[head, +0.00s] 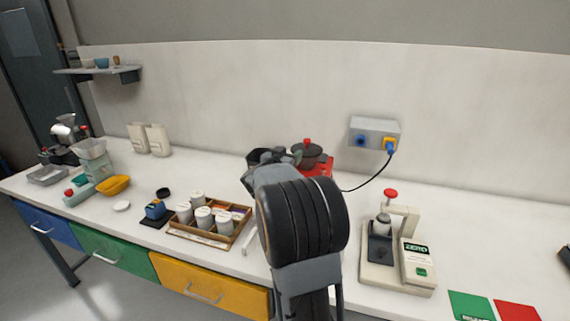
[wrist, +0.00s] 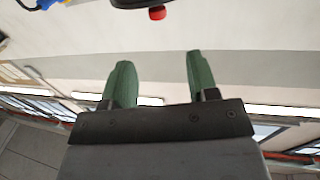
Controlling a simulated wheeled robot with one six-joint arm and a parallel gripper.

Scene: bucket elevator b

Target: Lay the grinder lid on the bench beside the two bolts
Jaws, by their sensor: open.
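A dark round lid with a red knob (head: 307,149) sits on a red body (head: 319,165) at the back of the bench, behind my arm. I take it for the grinder lid, but cannot be sure. A dark edge with a red knob (wrist: 157,13) shows at the top of the wrist view. My gripper (wrist: 158,78) is open, its green fingers apart with nothing between them. In the head view, my arm hides much of the gripper and part of the red body. I cannot make out the two bolts.
A wooden tray (head: 195,238) of white jars lies left of my arm. A press-like device (head: 390,272) stands right, near green (head: 470,306) and red (head: 517,311) mats. A socket box (head: 375,132) has a cable running from it. The back right bench is clear.

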